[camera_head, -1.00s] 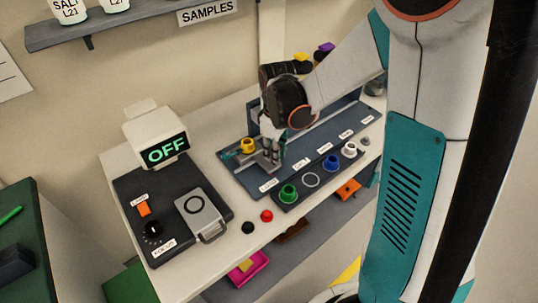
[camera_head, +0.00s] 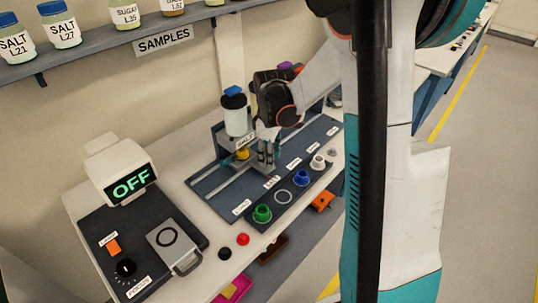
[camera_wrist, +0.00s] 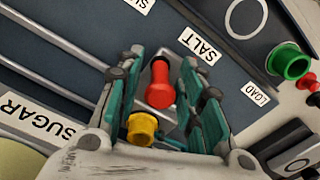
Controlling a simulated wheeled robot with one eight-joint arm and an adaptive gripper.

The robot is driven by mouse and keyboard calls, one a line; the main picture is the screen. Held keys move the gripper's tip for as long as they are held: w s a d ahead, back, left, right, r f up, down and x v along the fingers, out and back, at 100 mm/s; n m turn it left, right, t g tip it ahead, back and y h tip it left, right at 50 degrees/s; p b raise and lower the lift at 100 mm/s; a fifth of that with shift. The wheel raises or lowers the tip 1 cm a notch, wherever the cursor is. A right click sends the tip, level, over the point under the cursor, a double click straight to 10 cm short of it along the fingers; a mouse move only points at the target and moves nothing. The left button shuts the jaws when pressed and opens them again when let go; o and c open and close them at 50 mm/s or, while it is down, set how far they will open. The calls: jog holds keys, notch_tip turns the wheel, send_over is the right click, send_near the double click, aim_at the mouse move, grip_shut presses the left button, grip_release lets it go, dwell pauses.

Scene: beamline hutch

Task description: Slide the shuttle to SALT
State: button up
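The shuttle (camera_head: 259,169) is a small grey carriage on the rail of the dark bench board (camera_head: 206,184). In the wrist view its upright red post (camera_wrist: 160,88) stands between my finger pads, with a yellow knob (camera_wrist: 142,128) nearer the palm. My gripper (camera_head: 265,158) reaches down over the shuttle; the wrist view shows its teal fingers (camera_wrist: 165,80) apart, with gaps beside the post. The SALT label (camera_head: 271,182) lies beside the shuttle and shows in the wrist view (camera_wrist: 201,45). The LOAD label (camera_head: 241,207) is nearer the front. Exact alignment is unclear.
A blue-capped hopper (camera_head: 236,118) stands behind the shuttle. Green (camera_head: 262,214), blue (camera_head: 302,177) and white (camera_head: 318,162) cups line the front strip. The rail shows bare left of the shuttle.

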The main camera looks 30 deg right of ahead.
jog(key=shift+r, duration=0.15)
notch_tip(320, 180, up, 12)
jog(key=shift+f, duration=0.15)
dwell(0.4)
dwell(0.4)
